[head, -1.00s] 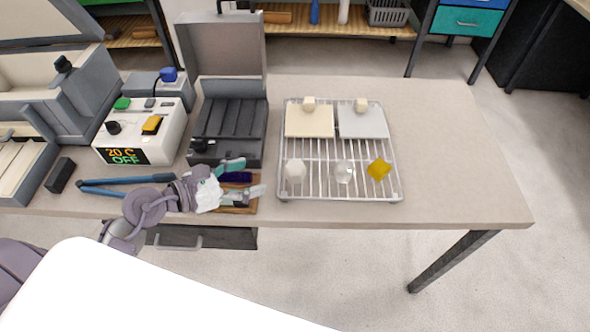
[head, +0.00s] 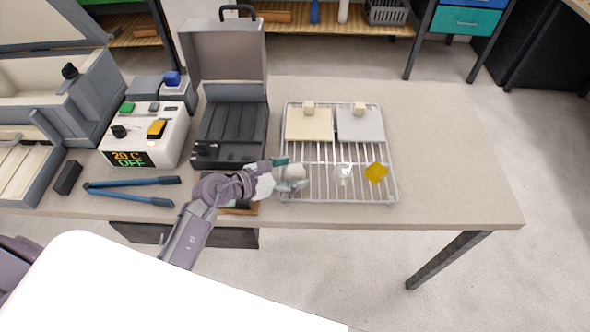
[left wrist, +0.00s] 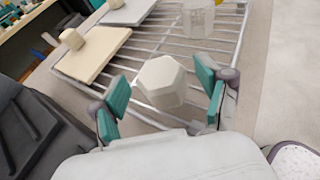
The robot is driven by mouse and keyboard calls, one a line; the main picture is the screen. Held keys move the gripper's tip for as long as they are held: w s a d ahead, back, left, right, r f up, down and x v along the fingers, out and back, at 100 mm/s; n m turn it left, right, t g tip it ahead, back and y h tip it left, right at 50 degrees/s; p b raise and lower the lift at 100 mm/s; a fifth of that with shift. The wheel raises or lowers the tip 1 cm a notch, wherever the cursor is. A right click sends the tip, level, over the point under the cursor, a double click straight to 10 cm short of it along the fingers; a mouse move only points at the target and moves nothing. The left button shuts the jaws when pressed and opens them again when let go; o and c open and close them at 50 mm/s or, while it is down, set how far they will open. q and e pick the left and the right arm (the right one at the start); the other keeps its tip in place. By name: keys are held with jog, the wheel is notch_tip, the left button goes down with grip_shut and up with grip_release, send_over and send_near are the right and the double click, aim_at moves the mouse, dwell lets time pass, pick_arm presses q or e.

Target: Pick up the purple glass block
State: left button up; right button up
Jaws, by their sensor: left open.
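I cannot make out the purple glass block in either view now; my left arm covers much of the wooden tray (head: 240,211) where a dark purple piece showed earlier. My left gripper (head: 289,174) is open at the left front of the wire rack. Its teal fingers stand on either side of a white faceted block (head: 295,171). In the left wrist view the white block (left wrist: 160,78) sits between and just beyond the open fingers (left wrist: 163,90), with nothing clamped. My right gripper is not in view.
The wire rack (head: 322,199) also carries a clear block (head: 343,173), a yellow block (head: 376,172) and two plates with knobs. A dark open case (head: 230,130), a temperature box (head: 150,135) and blue-handled tongs (head: 130,190) lie to the left. The table's right side is clear.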

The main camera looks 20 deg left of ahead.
pick_arm(q)
jog(key=shift+w+d+f, duration=0.3)
jog(key=shift+w+d, duration=0.15)
jog(key=shift+w, duration=0.05)
jog(key=shift+c, duration=0.8)
jog(key=c, duration=1.2)
jog(key=shift+r, duration=0.15)
